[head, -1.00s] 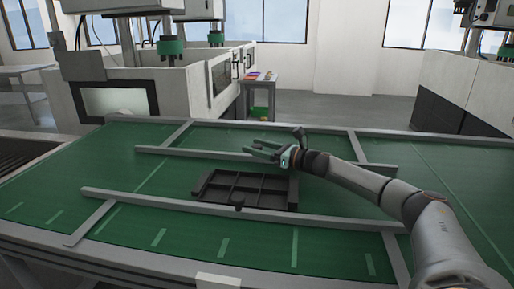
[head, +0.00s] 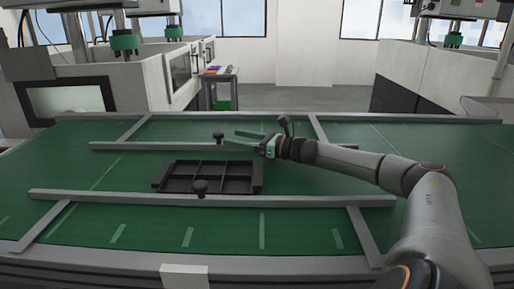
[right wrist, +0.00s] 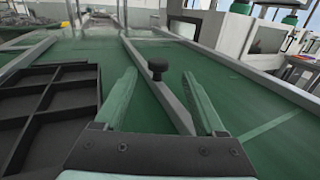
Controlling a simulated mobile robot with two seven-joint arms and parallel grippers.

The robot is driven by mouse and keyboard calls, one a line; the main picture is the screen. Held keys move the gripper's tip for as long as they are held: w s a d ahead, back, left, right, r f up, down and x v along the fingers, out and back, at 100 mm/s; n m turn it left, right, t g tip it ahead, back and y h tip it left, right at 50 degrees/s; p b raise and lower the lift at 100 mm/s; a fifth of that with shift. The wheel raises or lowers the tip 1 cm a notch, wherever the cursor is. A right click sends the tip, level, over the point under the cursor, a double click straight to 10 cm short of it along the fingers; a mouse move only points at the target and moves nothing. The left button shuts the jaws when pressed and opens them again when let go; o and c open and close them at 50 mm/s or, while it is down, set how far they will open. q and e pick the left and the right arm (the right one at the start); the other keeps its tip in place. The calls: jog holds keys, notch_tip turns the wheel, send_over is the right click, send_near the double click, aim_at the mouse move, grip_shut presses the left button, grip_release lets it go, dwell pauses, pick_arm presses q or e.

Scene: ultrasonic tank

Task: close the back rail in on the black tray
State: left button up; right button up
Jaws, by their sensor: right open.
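The black tray (head: 208,177), with several compartments, lies on the green belt between two grey rails. The back rail (head: 130,146) runs behind it, with a strip of green between them. A black knob (head: 218,135) stands on this rail. My right gripper (head: 231,138) is open and empty at the back rail, its fingertips just right of the knob. In the right wrist view the knob (right wrist: 157,68) shows centred between the two finger tips, touching neither visibly. The tray (right wrist: 45,105) is at the left there. My left gripper is out of view.
The front rail (head: 110,196) runs along the tray's near side, with its own black knob (head: 200,187). Grey crossbars (head: 365,235) lie on the belt. Machines with green parts (head: 124,43) stand behind. The belt right of the tray is clear under my arm.

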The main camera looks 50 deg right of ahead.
jog(key=shift+b+v, duration=0.7)
jog(key=shift+v, duration=0.45)
jog(key=shift+s+d+f+b, duration=0.1)
jog(key=shift+s+f+b, duration=0.05)
jog(key=shift+s+b, duration=0.35)
jog(key=shift+s, duration=0.4)
jog(key=shift+s+d+r, duration=0.1)
jog(key=shift+s+d, duration=0.05)
jog(key=shift+s, duration=0.25)
jog(key=shift+s+d+r, duration=0.1)
jog(key=shift+s+d, duration=0.1)
jog(key=shift+s, duration=0.2)
